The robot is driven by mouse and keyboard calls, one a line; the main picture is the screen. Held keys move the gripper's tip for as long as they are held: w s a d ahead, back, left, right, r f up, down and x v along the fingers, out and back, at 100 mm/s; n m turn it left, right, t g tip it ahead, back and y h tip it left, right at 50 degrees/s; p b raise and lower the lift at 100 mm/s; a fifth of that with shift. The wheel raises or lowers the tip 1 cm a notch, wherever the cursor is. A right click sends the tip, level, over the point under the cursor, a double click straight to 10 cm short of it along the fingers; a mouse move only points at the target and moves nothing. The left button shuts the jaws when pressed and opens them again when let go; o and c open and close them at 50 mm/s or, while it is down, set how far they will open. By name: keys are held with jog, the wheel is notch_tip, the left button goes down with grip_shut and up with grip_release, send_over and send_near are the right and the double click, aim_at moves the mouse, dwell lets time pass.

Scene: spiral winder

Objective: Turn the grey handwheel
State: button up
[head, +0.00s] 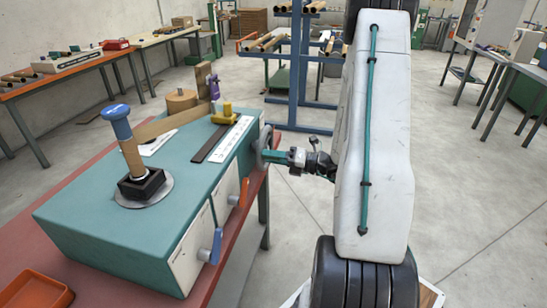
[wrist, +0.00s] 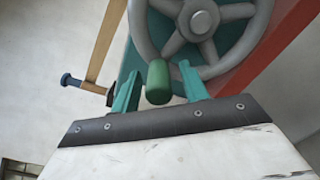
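The grey handwheel (wrist: 199,20) fills the top of the wrist view, with its hub, spokes and part of the rim visible. A green handle (wrist: 158,82) sticks out from the lower left of its rim. My gripper (wrist: 160,74) has its two teal fingers apart, one on each side of the handle, with a gap showing at each side. In the head view the handwheel (head: 264,143) is seen edge-on at the right end of the teal winder (head: 90,225), partly hidden by my gripper (head: 272,157).
The winder stands on a red bench (head: 60,205). An orange lever (head: 243,193) and a blue lever (head: 215,246) are on its front face. A blue-knobbed post (head: 118,122) stands on top. A blue rack (head: 299,80) stands behind; open floor lies to the right.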

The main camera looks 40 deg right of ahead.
jog(key=v, duration=0.7)
jog(key=shift+s+d, duration=0.2)
jog(key=shift+s, duration=0.15)
dwell(0.4)
